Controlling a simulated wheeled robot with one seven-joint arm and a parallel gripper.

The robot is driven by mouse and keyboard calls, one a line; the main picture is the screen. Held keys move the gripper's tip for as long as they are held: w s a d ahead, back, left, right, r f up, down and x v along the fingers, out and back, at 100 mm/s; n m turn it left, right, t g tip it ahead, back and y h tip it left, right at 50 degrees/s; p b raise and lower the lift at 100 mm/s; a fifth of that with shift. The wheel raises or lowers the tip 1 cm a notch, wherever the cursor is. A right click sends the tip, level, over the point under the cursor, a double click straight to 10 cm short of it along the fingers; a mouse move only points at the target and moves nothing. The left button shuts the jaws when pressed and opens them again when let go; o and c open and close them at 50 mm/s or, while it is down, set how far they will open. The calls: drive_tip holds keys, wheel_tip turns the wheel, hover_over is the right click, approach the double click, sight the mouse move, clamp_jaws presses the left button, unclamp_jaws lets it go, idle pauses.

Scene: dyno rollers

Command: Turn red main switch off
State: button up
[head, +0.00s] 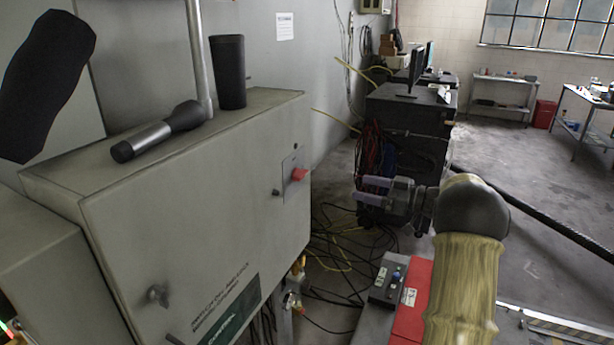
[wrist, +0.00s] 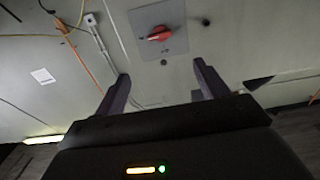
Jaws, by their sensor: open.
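The red main switch (head: 299,174) is a knob on a grey plate on the front of the light grey electrical cabinet (head: 190,220). My gripper (head: 374,190) is open and empty, to the right of the switch in the head view, with its fingers pointing left toward the cabinet. In the wrist view the red switch (wrist: 159,33) lies beyond and between the two open fingers (wrist: 157,85), near the top of the picture. The gripper is apart from it. The knob looks turned roughly sideways in the wrist view.
Cables (head: 335,250) lie on the floor. A dark cart with monitors (head: 410,110) stands behind.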

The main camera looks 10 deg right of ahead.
sight(305, 174)
drive_tip(key=shift+w+a, duration=0.1)
drive_tip(key=p+x, duration=0.5)
drive_tip(key=x, duration=1)
drive_tip(key=shift+w+a, duration=0.2)
drive_tip(key=shift+a, duration=0.15)
drive_tip(key=shift+w+a, duration=0.45)
drive_tip(key=shift+a, duration=0.1)
drive_tip(key=c, duration=1)
